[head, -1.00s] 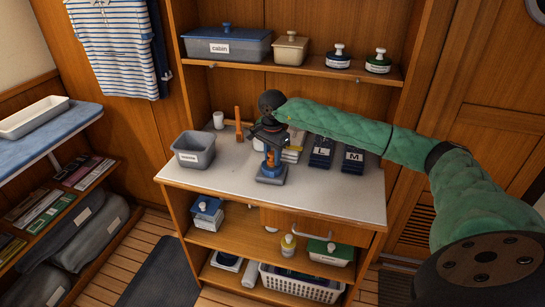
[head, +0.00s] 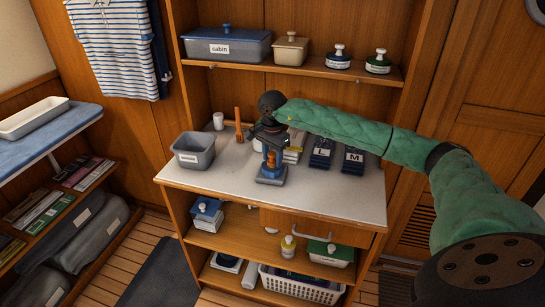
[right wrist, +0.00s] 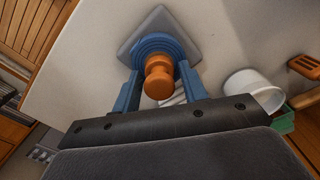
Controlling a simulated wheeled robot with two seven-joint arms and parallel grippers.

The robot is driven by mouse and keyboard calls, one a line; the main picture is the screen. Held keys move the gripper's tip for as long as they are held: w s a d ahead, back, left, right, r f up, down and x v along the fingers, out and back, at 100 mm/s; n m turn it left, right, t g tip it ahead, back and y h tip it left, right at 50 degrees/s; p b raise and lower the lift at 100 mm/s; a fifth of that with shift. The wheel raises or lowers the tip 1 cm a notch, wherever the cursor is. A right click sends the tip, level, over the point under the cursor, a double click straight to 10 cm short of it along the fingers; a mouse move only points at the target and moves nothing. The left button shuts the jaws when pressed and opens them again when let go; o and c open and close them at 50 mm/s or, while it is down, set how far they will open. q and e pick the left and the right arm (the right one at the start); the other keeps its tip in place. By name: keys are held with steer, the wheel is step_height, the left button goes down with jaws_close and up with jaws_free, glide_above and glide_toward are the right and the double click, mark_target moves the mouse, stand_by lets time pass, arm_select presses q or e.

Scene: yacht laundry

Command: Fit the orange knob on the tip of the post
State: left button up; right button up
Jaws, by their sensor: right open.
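The orange knob (right wrist: 158,78) sits upright over the stepped blue stand (right wrist: 160,44), which has a grey square base; it also shows in the head view (head: 271,162), with the stand (head: 270,178) near the worktop's front. The post itself is hidden beneath the knob, so I cannot tell how fully the knob is seated. My right gripper (head: 270,146) is above the stand, pointing down. In the right wrist view my right gripper (right wrist: 159,72) is open, with one blue finger on each side of the knob and gaps between. My left gripper is not in view.
On the worktop (head: 320,188), a grey bin (head: 194,150) stands left of the stand, and dark folded stacks marked L (head: 321,153) and M (head: 353,160) lie right. A white cup (head: 218,121) and an upright orange piece (head: 238,125) stand behind. The front right worktop is clear.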

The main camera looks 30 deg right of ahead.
stand_by(0.4)
steer(key=shift+r, duration=1)
steer(key=o, duration=1.1)
steer(key=shift+r, duration=0.1)
steer(key=shift+r, duration=0.4)
step_height(320, 180, up, 7)
steer(key=shift+f+b, duration=0.15)
steer(key=shift+b, duration=0.95)
